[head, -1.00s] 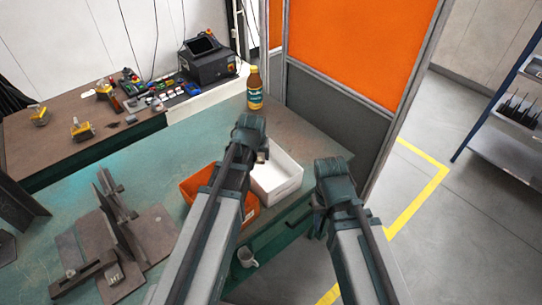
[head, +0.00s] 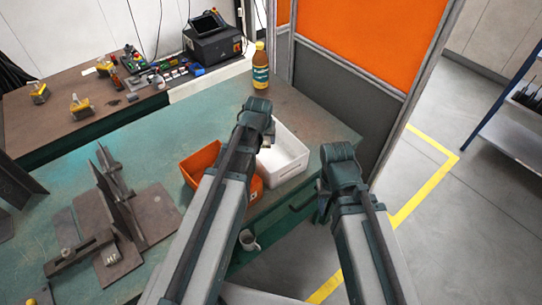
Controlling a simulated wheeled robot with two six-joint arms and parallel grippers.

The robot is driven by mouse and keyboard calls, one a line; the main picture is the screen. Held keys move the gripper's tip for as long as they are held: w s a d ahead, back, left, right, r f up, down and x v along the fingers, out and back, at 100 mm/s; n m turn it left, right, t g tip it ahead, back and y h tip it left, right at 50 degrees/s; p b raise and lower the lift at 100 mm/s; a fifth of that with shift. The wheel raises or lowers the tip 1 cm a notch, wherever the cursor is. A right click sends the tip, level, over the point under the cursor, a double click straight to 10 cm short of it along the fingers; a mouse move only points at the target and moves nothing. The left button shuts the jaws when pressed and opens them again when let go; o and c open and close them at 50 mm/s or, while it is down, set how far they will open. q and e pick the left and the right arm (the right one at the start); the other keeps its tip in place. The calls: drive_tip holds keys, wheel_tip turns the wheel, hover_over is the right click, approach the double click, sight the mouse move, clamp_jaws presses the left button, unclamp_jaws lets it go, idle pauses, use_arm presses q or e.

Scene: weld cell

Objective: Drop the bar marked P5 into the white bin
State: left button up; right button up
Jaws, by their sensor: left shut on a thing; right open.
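The white bin (head: 290,170) stands on the green table's right part, partly covered by my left arm. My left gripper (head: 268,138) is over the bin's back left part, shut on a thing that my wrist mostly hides. I cannot read a P5 mark on it or make out its shape. My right gripper (head: 323,208) is open and empty, to the right of the bin by the table's right edge.
An orange bin (head: 200,163) stands left of the white bin. A bottle (head: 260,68) stands behind them. A mug (head: 248,240) is near the table's front edge. A steel fixture (head: 120,205) with a small marked block (head: 111,256) is at left.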

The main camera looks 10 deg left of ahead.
use_arm(q)
drive_tip(key=shift+f+b, duration=0.35)
drive_tip(key=shift+f, duration=0.35)
use_arm(e)
drive_tip(key=shift+f, duration=0.7)
use_arm(q)
drive_tip(key=o, duration=1.4)
drive_tip(key=shift+s+r, duration=0.1)
drive_tip(key=shift+r, duration=0.05)
use_arm(e)
drive_tip(key=shift+r, duration=0.15)
use_arm(q)
drive_tip(key=p+v, duration=1.3)
drive_tip(key=shift+s+r, duration=0.1)
drive_tip(key=shift+r, duration=0.2)
use_arm(e)
wheel_tip(320, 180, up, 13)
drive_tip(key=shift+f, duration=0.2)
